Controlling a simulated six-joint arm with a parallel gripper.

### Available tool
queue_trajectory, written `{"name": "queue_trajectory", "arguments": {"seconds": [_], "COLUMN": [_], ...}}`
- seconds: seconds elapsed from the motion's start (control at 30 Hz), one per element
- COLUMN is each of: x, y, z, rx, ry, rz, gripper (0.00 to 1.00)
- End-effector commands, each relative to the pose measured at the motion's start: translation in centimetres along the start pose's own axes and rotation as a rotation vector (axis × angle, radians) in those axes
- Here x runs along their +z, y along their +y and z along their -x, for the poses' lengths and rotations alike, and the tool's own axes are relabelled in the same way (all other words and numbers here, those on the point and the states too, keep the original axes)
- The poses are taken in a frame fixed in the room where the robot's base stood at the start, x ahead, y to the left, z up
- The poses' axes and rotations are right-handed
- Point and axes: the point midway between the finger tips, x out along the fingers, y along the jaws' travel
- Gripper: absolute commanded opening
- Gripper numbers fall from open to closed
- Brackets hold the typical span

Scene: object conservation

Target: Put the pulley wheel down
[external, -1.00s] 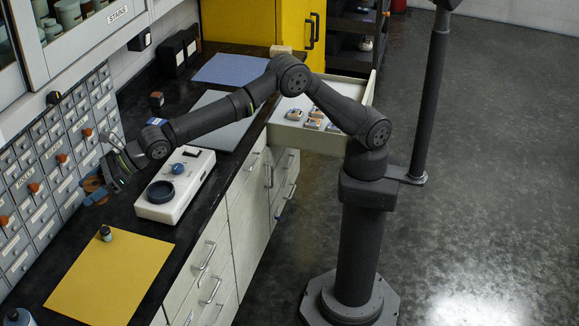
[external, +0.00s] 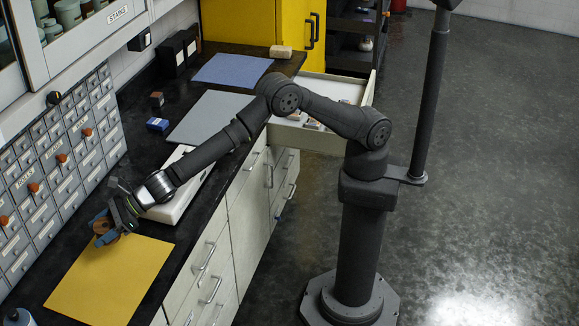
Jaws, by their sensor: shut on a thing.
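The pulley wheel (external: 103,229) is a small brown round thing, partly covered by the fingers. My gripper (external: 106,232) is shut on it, low over the far left corner of the yellow mat (external: 108,285). I cannot tell whether the wheel touches the mat or hangs just above it. The small dark bottle on that corner of the mat is hidden behind my gripper and the wheel.
A white device (external: 176,205) stands right of my gripper, partly under my arm. The wall of small drawers (external: 40,190) is close on the left. A grey mat (external: 210,112), a blue box (external: 157,124) and a blue mat (external: 232,69) lie farther back. The yellow mat's near part is clear.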

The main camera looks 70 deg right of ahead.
Motion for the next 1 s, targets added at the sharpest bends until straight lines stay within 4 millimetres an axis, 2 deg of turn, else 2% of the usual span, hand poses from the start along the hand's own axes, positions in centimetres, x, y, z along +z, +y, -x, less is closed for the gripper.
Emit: {"name": "queue_trajectory", "arguments": {"seconds": [0.23,0.4,0.67,1.0], "x": [-2.3,-3.5,-4.3,-7.6], "y": [5.1,7.9,9.2,9.2], "z": [-3.2,-5.1,-6.1,-7.4], "rx": [0.003,0.001,-0.001,0.000], "ry": [0.000,-0.001,0.000,-0.001], "rz": [0.003,0.000,0.000,0.001], "gripper": [0.34,0.34,0.34,0.34]}}
